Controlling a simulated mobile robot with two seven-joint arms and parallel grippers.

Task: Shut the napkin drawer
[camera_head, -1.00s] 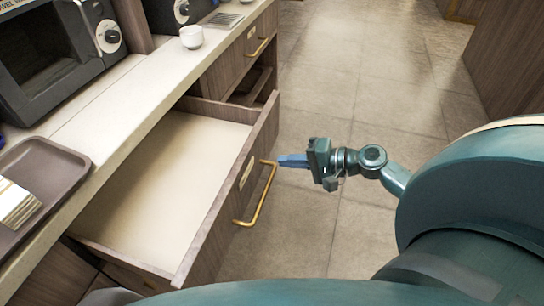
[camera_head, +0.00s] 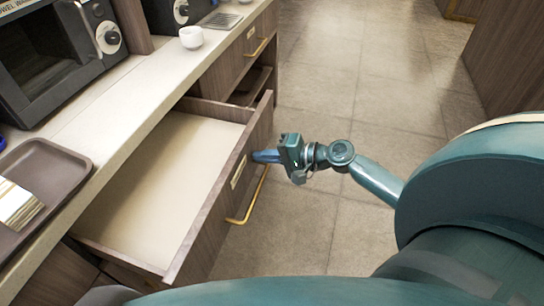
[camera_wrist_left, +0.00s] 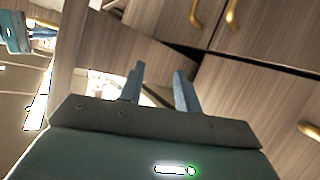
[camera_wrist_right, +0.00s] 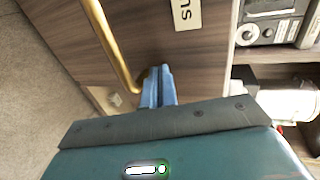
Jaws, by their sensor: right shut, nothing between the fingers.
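The napkin drawer (camera_head: 165,190) is pulled out from under the counter, and its inside looks empty. Its wooden front carries a pale label and a brass handle (camera_head: 247,205). My right gripper (camera_head: 255,156) is shut and empty, its fingertips at the drawer front near the handle's far end. In the right wrist view its closed blue fingers (camera_wrist_right: 158,74) meet the wooden front beside the handle (camera_wrist_right: 110,45); contact looks likely. My left gripper (camera_wrist_left: 159,80) shows only in its own wrist view, its fingers apart with nothing held, in front of wooden cabinetry.
The counter (camera_head: 120,130) above the drawer bears a brown tray (camera_head: 65,170), a white cup (camera_head: 191,37) and a dark microwave (camera_head: 50,60). Another handled drawer (camera_head: 240,50) sits farther along. The tiled floor (camera_head: 330,90) right of the drawer is clear.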

